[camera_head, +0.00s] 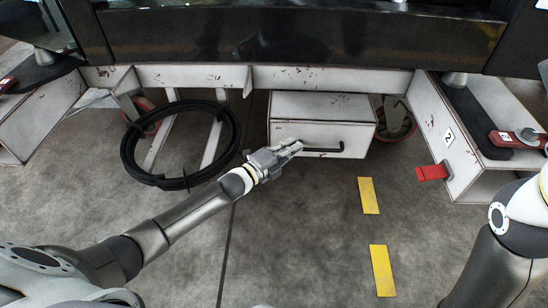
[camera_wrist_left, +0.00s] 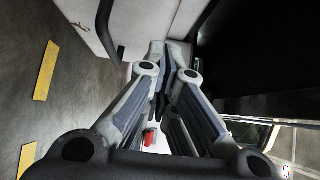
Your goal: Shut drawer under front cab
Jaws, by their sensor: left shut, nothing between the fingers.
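The drawer is a worn white box (camera_head: 322,107) under the cab's front beam, with its top showing and its front standing out toward me. A black bar handle (camera_head: 328,150) is on its front face. My left gripper (camera_head: 298,147) is shut and empty, its tips at the drawer front by the left end of the handle. I cannot tell whether they touch. In the left wrist view the shut fingers (camera_wrist_left: 165,52) point toward the white drawer face (camera_wrist_left: 146,18), with the handle (camera_wrist_left: 107,28) to their left. My right gripper is out of view; only my right arm shows at the right edge.
A black hose coil (camera_head: 127,158) hangs left of the drawer. A white side step (camera_head: 448,135) with a red strap (camera_head: 432,172) stands at the right. Yellow floor marks (camera_head: 369,195) lie on open floor before the drawer. The dark cab (camera_head: 290,35) overhangs it.

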